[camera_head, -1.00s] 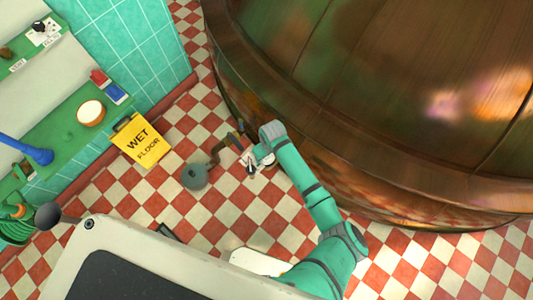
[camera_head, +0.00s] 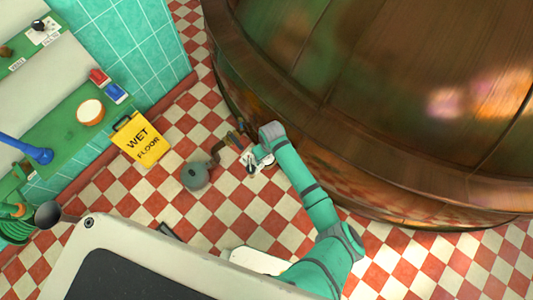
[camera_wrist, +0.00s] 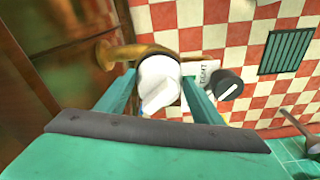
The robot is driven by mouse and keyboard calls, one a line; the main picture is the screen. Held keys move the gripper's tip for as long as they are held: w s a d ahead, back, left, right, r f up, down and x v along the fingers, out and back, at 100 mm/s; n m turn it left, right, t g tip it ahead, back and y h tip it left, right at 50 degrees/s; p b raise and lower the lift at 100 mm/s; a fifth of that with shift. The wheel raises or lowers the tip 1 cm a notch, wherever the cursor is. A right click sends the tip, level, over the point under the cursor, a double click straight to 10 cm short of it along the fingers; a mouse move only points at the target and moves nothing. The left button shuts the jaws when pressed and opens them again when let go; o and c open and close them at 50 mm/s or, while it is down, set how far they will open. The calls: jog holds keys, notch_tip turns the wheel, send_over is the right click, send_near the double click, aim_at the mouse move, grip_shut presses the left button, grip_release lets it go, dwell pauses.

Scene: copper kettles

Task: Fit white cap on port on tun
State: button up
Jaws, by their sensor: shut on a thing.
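The white cap (camera_wrist: 158,82), with a raised grip bar, is between the two green fingers of my gripper (camera_wrist: 160,92) in the wrist view. A bent brass pipe (camera_wrist: 122,53) runs from the left to right behind the cap. The cap hides the pipe's end, so I cannot tell whether it is seated on a port. The copper tun (camera_head: 390,90) fills the upper right of the head view. My gripper (camera_head: 256,162) is low beside the tun's lower edge there, and the cap is too small to make out clearly.
A floor grate (camera_wrist: 287,52) lies farther right. A yellow wet-floor sign (camera_head: 141,141) and a grey-green round object (camera_head: 195,177) are left of my gripper. Checkered floor lies around.

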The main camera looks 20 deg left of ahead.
jog(key=shift+f, duration=0.1)
jog(key=o, duration=1.1)
jog(key=r, duration=0.7)
jog(key=d+r, duration=0.1)
jog(key=r, duration=0.2)
jog(key=shift+s+r, duration=0.35)
jog(key=shift+r, duration=0.05)
jog(key=shift+d, duration=0.1)
jog(key=shift+s, duration=0.1)
